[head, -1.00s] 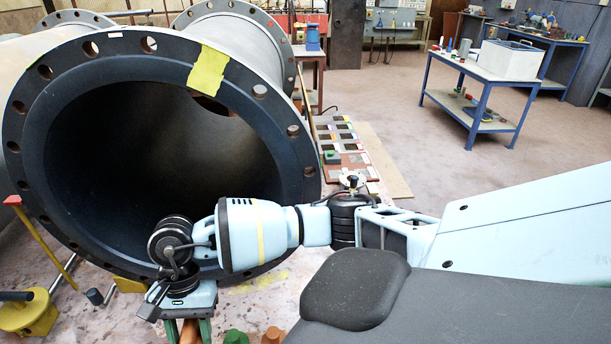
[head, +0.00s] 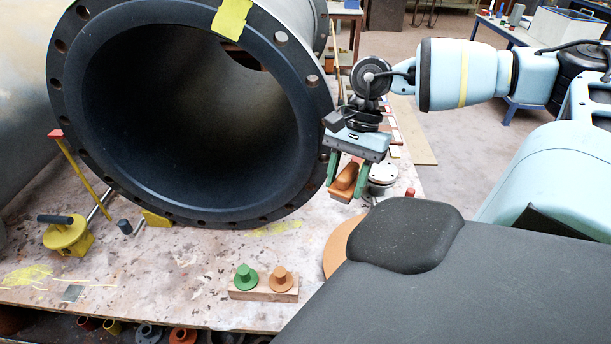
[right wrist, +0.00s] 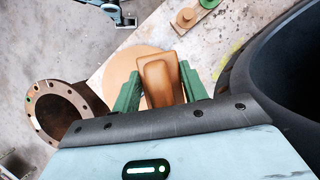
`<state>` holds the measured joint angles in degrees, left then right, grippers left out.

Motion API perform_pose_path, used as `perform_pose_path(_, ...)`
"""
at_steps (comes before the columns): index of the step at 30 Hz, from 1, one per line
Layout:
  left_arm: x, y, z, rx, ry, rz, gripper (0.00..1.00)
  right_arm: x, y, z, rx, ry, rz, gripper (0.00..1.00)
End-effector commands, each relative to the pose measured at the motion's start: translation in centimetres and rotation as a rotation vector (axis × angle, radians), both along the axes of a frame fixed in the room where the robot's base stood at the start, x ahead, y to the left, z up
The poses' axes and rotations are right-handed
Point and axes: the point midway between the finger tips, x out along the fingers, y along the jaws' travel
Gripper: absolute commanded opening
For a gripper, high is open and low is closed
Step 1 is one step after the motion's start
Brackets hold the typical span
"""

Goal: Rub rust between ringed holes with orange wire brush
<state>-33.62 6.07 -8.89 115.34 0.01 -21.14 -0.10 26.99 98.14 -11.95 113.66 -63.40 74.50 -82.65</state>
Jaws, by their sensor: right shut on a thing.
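My right gripper (head: 345,183) is shut on the orange wire brush (head: 346,177), at the lower right side of the big pipe flange. In the right wrist view, the green fingers of my right gripper (right wrist: 160,92) stand either side of the brush (right wrist: 158,80). Its orange-brown block shows there; bristles cannot be made out. A smaller brown flange with bolt holes (right wrist: 76,95) stands lower left in the right wrist view, with a green mark at one hole. No rust patch can be told apart on it. My left gripper is not in view.
The large black-lined pipe flange (head: 78,110) fills the left of the head view. On the worktable (head: 200,270) are a wooden block with green and orange knobs (head: 263,294), an orange disc (head: 334,250) and a yellow tool (head: 68,236).

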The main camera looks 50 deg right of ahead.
Motion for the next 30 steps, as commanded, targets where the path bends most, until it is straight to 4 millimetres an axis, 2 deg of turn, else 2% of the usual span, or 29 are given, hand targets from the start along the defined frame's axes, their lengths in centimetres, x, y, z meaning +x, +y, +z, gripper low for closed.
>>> perform_pose_path(5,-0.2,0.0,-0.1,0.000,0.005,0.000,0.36,1.2,-0.1,2.0,-0.007,0.007,0.028,0.25)
perform_pose_path(8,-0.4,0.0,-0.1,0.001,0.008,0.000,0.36,2.3,0.9,2.8,-0.007,0.008,0.065,0.25)
perform_pose_path(11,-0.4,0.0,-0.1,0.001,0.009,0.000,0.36,3.5,2.8,3.2,-0.007,0.009,0.119,0.25)
perform_pose_path(14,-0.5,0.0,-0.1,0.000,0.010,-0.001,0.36,4.9,5.6,3.1,-0.006,0.010,0.189,0.25)
perform_pose_path(18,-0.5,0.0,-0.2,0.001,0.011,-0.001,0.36,6.2,11.2,1.8,-0.002,0.010,0.313,0.25)
perform_pose_path(21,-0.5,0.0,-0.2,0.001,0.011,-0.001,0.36,6.4,15.1,0.5,0.000,0.010,0.393,0.25)
perform_pose_path(24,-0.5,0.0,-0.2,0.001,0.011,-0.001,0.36,6.2,18.1,-0.6,0.000,0.006,0.450,0.25)
perform_pose_path(27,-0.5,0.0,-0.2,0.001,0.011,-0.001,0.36,5.9,20.0,-1.3,0.002,0.005,0.485,0.25)
perform_pose_path(30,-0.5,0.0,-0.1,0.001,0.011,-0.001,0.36,5.8,20.9,-1.7,0.002,0.001,0.501,0.25)
